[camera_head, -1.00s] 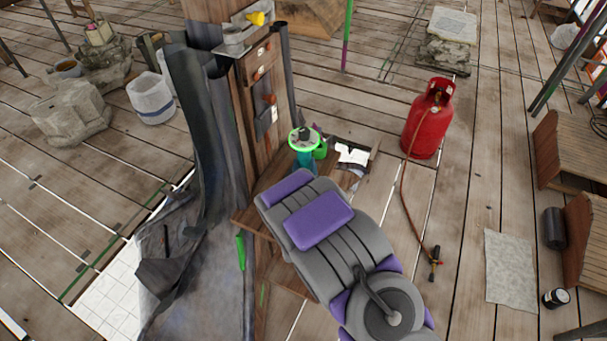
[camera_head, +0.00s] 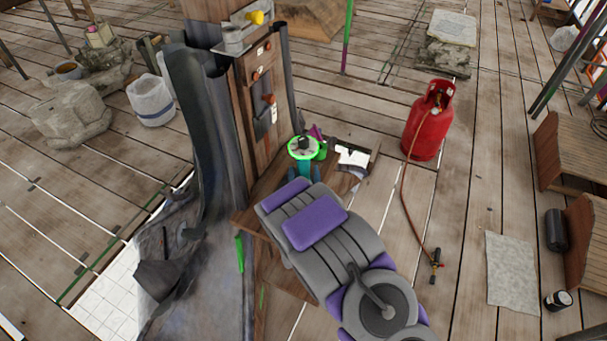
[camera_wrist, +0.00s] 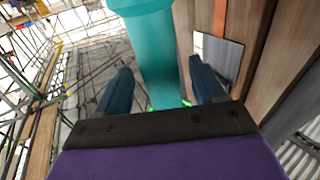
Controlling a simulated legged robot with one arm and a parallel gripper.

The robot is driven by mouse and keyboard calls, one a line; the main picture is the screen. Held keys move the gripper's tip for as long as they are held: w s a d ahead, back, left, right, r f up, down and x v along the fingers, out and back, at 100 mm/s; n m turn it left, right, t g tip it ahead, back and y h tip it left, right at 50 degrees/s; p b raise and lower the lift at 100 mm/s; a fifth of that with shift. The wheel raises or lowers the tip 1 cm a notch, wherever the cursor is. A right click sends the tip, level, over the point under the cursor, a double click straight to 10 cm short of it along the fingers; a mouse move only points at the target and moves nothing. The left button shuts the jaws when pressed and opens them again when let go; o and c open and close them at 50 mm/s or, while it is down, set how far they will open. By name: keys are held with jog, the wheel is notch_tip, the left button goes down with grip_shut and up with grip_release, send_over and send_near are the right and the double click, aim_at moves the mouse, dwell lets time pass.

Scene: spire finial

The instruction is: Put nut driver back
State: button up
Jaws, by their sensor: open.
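A teal upright thing with a bright green ring and dark knob on top (camera_head: 305,147) stands by the foot of the wooden post. I cannot tell for sure that it is the nut driver. My gripper (camera_head: 303,178) is open at its near side. In the wrist view the teal shaft (camera_wrist: 158,60) rises between the two spread dark blue fingers of my gripper (camera_wrist: 160,85), with a gap on each side. Its top runs out of view. Orange-handled items (camera_head: 268,99) are fixed on the post's face (camera_head: 254,122).
A green container (camera_head: 321,150) and white papers (camera_head: 352,156) lie close to the teal thing. Dark draped sheeting (camera_head: 208,135) stands left of the post. A red gas cylinder (camera_head: 428,122) with a hose stands to the right. The plank floor between is mostly clear.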

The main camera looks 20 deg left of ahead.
jog(key=shift+s, duration=0.1)
jog(key=p+v, duration=0.2)
jog(key=v, duration=0.9)
jog(key=shift+s+d, duration=0.2)
jog(key=shift+s, duration=0.15)
jog(key=shift+w+d, duration=0.1)
jog(key=w+d+r+m+g+h, duration=0.1)
jog(key=w+d+m+g+h, duration=0.2)
jog(key=w+d+m+h, duration=0.15)
jog(key=s+d+r+g+h, duration=0.1)
jog(key=s+d+r+g, duration=0.1)
jog(key=d+r+g, duration=0.5)
jog(key=s+d+r+g, duration=0.3)
jog(key=s+d+r, duration=0.2)
jog(key=s, duration=0.5)
jog(key=s+d+r+g+h, duration=0.1)
jog(key=s+d+r, duration=0.3)
jog(key=s+d, duration=0.4)
jog(key=s+d+r+g+h, duration=0.1)
jog(key=s+d+r+g, duration=0.3)
jog(key=s, duration=1)
jog(key=d+r, duration=0.1)
jog(key=d, duration=0.2)
jog(key=shift+s+d+r+g, duration=0.25)
jog(key=shift+r+g, duration=0.05)
